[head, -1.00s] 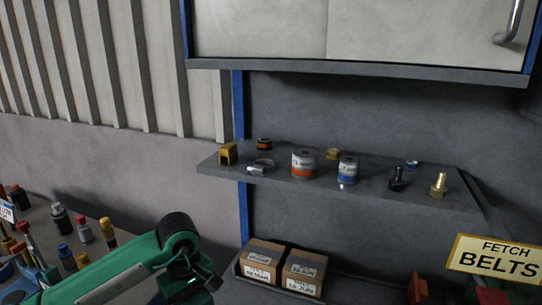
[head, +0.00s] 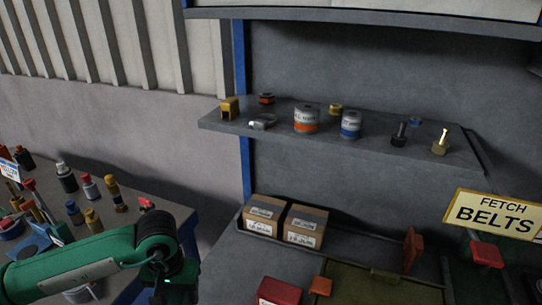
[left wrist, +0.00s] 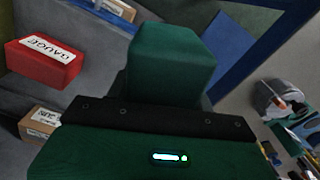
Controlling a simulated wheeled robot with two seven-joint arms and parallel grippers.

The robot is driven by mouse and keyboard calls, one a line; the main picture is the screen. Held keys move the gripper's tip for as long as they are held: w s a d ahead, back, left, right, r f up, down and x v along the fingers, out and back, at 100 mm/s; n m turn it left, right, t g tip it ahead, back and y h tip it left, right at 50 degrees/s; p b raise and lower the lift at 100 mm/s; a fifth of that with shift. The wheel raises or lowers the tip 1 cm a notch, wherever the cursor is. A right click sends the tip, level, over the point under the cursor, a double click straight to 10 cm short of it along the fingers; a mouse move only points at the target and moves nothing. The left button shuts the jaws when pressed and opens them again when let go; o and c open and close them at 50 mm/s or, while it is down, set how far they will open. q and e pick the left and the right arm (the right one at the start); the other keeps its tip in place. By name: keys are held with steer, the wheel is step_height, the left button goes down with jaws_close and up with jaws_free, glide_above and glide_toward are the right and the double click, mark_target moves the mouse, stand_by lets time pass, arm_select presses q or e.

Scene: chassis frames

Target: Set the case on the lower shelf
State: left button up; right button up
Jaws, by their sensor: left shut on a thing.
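My left gripper (head: 174,290) is at the bottom of the head view, left of the bench, with its jaws cut off by the frame. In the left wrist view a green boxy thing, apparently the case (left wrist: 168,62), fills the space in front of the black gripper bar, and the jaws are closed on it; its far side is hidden. A grey wall shelf (head: 375,138) holds tins and fittings. Below it is a grey bench surface (head: 225,262). My right gripper is not in view.
Two cardboard boxes (head: 284,222) stand at the bench's back. A red box labelled GAUGE (left wrist: 43,64) lies nearer; it also shows in the head view (head: 278,291). A yellow FETCH BELTS sign (head: 494,213) is at right. A cluttered side table (head: 135,200) is at left.

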arm_select(q)
steer(key=w+d+r+n, duration=0.2)
steer(key=w+r+n, duration=0.1)
steer(key=w+n, duration=0.3)
steer(key=w+d+r+n, duration=0.2)
steer(key=w+r+n, duration=0.2)
steer(key=n, duration=0.3)
steer(key=shift+w+d+r+n, duration=0.2)
steer(key=shift+w+d+n, duration=0.15)
steer(key=shift+w, duration=0.55)
steer(key=shift+f, duration=0.1)
